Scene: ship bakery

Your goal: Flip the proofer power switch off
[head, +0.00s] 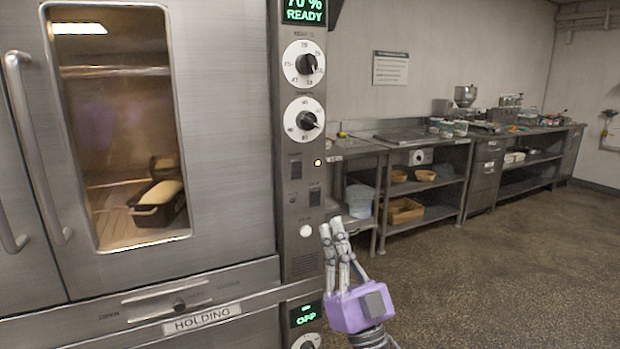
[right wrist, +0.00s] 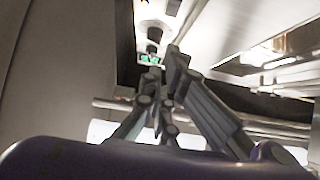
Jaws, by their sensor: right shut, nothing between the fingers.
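The proofer (head: 232,150) is a steel cabinet with a glass door on the left of the head view. Its narrow control panel (head: 290,215) has a green display reading "70 % READY", two dials, and two dark rocker switches. One switch (head: 296,169) sits higher and the other switch (head: 314,193) lower right, beneath a small lit lamp (head: 317,162). Their labels are too small to read. My right gripper (head: 331,228) is shut and empty, fingers pointing up, just right of and below the lower switch. In the right wrist view its fingers (right wrist: 170,65) are close together. My left gripper is out of view.
A white round button (head: 306,231) is close to my right fingertips. A lower unit marked "HOLDING" (head: 202,319) has its own green display (head: 305,313). Steel counters (head: 440,150) with shelves line the back wall. The floor (head: 500,270) on the right is clear.

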